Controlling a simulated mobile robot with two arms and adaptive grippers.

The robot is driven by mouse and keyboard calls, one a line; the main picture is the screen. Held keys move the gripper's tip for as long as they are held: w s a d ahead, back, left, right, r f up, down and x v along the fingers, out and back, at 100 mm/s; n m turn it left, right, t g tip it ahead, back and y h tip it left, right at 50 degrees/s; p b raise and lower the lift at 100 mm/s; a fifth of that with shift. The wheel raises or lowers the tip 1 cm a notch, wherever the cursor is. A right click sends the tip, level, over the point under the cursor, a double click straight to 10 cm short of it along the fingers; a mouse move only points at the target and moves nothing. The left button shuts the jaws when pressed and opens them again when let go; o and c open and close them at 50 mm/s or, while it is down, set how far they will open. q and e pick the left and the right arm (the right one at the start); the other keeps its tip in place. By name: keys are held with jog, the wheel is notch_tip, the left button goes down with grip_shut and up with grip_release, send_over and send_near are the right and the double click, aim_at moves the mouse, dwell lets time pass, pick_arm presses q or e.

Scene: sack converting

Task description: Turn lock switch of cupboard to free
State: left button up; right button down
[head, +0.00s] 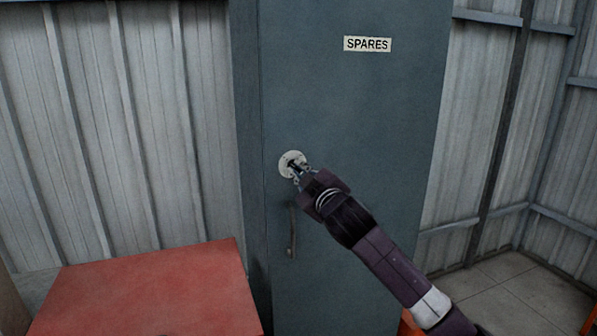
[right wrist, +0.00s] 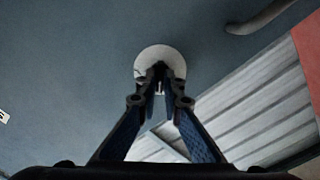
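The grey-blue cupboard (head: 350,110) stands upright with its door shut and a SPARES label (head: 367,44). Its lock switch (head: 287,159) is a round pale plate with a small dark knob, on the left part of the door above the handle. My right gripper (head: 298,173) reaches it from the lower right. In the right wrist view the plate (right wrist: 150,54) lies straight ahead, and the fingertips (right wrist: 161,84) close together around the knob. The fingers hide most of the knob, so its angle and any markings are unclear. My left gripper is not in view.
A vertical door handle (head: 292,230) hangs just below the lock switch, close to my right gripper. A red-topped surface (head: 150,295) stands at the lower left, near the cupboard. Corrugated metal walls (head: 90,130) stand behind. Tiled floor (head: 510,290) shows at the lower right.

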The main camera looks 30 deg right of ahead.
dwell(0.4)
jog(key=m+p, duration=0.1)
jog(key=m, duration=0.3)
jog(key=shift+m, duration=0.3)
jog(key=m+p, duration=0.1)
jog(key=m, duration=0.2)
jog(key=shift+m+p, duration=0.4)
jog(key=m+p, duration=0.3)
jog(key=m, duration=0.2)
jog(key=shift+r, duration=0.1)
jog(key=shift+m+p, duration=1.3)
jog(key=shift+m, duration=0.9)
jog(key=c, duration=2.1)
grip_release()
jog(key=shift+s, duration=0.1)
